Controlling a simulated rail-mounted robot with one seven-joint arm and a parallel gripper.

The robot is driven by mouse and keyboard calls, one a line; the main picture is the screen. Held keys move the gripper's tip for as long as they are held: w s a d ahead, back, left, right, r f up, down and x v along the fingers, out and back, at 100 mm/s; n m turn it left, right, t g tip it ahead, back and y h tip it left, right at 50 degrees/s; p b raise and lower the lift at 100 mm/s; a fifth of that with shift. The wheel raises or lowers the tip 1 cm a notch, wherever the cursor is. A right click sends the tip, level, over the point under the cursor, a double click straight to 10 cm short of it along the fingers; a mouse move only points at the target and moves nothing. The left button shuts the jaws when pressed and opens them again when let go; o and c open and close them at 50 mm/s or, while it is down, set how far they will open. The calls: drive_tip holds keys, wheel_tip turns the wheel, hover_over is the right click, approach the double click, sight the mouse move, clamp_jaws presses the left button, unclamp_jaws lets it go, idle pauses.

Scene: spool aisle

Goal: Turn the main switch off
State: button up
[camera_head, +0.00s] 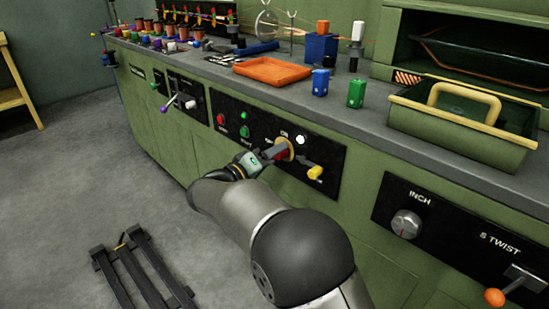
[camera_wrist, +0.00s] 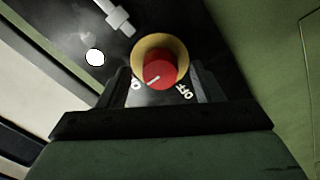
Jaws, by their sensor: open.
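The main switch is a red rotary knob (camera_wrist: 159,73) on a yellow round plate (camera_wrist: 158,46), set in the black panel. A pale pointer line on the knob slants to the lower left, towards a partly hidden label. The "OFF" label (camera_wrist: 184,91) is at the knob's lower right. In the head view the yellow plate (camera_head: 285,147) shows behind my gripper (camera_head: 275,153), under "ON". My gripper also shows in the wrist view (camera_wrist: 163,82). It is open, with one finger on each side of the knob. Contact with the knob cannot be told.
A white lamp (camera_head: 300,140) and a yellow-tipped lever (camera_head: 315,172) sit close by on the panel. Red (camera_head: 220,119) and green buttons are to the left. The counter above holds an orange tray (camera_head: 272,71) and a green tote (camera_head: 462,128). A dark rack (camera_head: 143,268) lies on the floor.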

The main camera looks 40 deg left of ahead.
drive_tip(key=shift+w, duration=0.5)
drive_tip(key=c, duration=1)
drive_tip(key=shift+n, duration=0.3)
drive_tip(key=shift+n+p, duration=6.85)
drive_tip(key=shift+n, duration=1.75)
